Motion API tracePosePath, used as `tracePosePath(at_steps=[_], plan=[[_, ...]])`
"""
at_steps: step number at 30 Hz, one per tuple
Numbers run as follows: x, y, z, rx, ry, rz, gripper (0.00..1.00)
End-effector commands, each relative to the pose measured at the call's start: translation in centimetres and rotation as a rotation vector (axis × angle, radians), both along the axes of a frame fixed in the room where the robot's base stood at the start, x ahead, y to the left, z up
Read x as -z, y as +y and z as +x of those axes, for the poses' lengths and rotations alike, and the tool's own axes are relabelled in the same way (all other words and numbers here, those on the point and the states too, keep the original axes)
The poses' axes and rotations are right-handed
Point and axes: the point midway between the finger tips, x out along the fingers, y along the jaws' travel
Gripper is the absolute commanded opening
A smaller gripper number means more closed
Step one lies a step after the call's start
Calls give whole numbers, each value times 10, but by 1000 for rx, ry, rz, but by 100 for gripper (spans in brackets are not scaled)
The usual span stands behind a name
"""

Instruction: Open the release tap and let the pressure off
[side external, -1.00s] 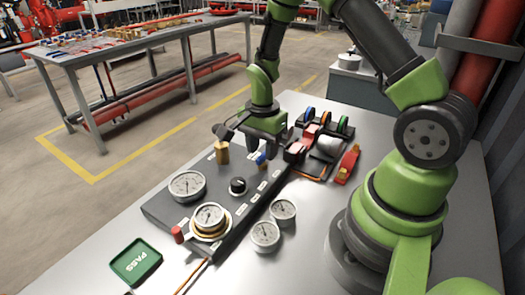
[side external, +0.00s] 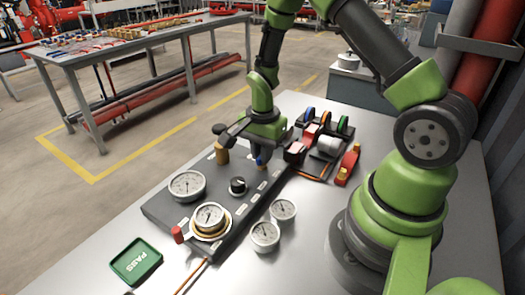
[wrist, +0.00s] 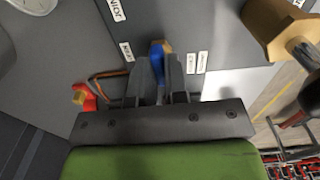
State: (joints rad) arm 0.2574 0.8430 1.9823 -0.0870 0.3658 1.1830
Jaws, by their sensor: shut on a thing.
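The release tap is a small blue lever (side external: 260,164) on the dark grey panel (side external: 160,207). My gripper (side external: 262,157) is directly over it. In the wrist view the blue lever (wrist: 157,48) stands between the tips of my gripper (wrist: 160,66), which is shut on it. The fingers hide much of the lever. Whether the tap is turned open cannot be told. A large white gauge (side external: 187,185), a brass-ringed gauge (side external: 209,218) and a black knob (side external: 238,186) are on the panel. The dial readings are too small to read.
A brass hex fitting (side external: 222,155) stands close left of my gripper. A rack of coloured rolls (side external: 323,127) and a red tool (side external: 348,164) lie to the right. Two loose gauges (side external: 265,235) and a green PASS plate (side external: 136,261) lie on the table in front.

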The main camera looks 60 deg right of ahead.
Motion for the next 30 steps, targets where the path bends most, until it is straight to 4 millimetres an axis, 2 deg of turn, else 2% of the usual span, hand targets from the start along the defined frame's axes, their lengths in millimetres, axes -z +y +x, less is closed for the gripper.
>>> tracePosePath(at_steps=[8, 30], plan=[[0, 0, 0, -159, 0, -2, 0], [0, -1, 1, -853, -2, -3, 0]])
